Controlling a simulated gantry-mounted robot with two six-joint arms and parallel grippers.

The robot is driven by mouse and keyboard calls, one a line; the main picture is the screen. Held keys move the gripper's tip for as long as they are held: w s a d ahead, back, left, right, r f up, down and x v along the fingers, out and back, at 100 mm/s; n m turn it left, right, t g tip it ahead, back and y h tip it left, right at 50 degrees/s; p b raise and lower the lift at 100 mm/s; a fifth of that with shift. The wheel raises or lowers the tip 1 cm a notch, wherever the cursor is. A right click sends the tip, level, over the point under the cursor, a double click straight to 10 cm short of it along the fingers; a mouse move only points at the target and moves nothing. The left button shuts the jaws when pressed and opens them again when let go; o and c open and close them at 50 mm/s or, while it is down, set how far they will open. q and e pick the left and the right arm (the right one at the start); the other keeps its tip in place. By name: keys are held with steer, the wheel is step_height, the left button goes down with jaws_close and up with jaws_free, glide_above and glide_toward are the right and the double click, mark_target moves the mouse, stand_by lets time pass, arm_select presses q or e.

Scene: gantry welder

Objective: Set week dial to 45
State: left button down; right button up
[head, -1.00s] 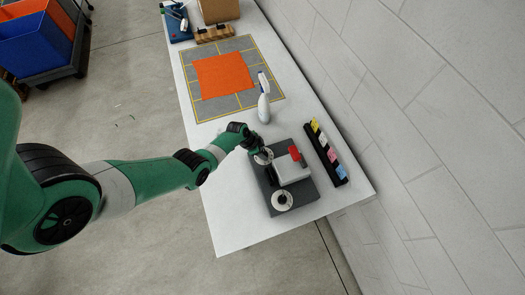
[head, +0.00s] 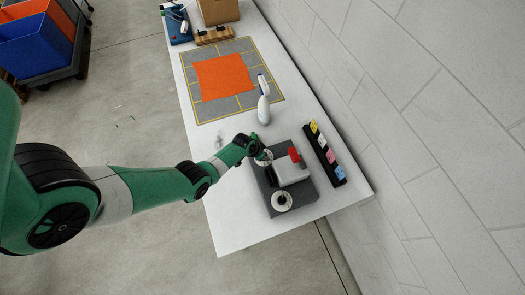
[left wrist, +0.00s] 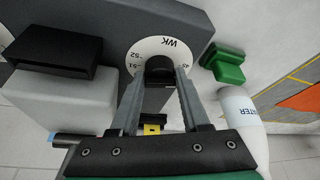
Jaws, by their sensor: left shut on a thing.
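The week dial (left wrist: 143,52) is a white disc marked WK on the dark grey device (head: 310,193). In the left wrist view, 52 and 51 show on its left side, and a partly covered number is on its right. My left gripper (left wrist: 160,72) is shut on the dial's black knob (left wrist: 159,66), one finger on each side. In the head view the dial (head: 264,158) is partly hidden by my left gripper (head: 260,152). A second white dial (head: 281,201) sits at the device's near end. My right gripper is not in view.
A spray bottle (head: 263,110) stands close to my left wrist. A black rack with coloured cards (head: 325,152) lies right of the device, near the wall. An orange cloth (head: 222,77) lies on a gridded mat. The table's front corner is clear.

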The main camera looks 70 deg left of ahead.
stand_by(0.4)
arm_select(q)
steer(key=shift+c, duration=1.9)
jaws_free()
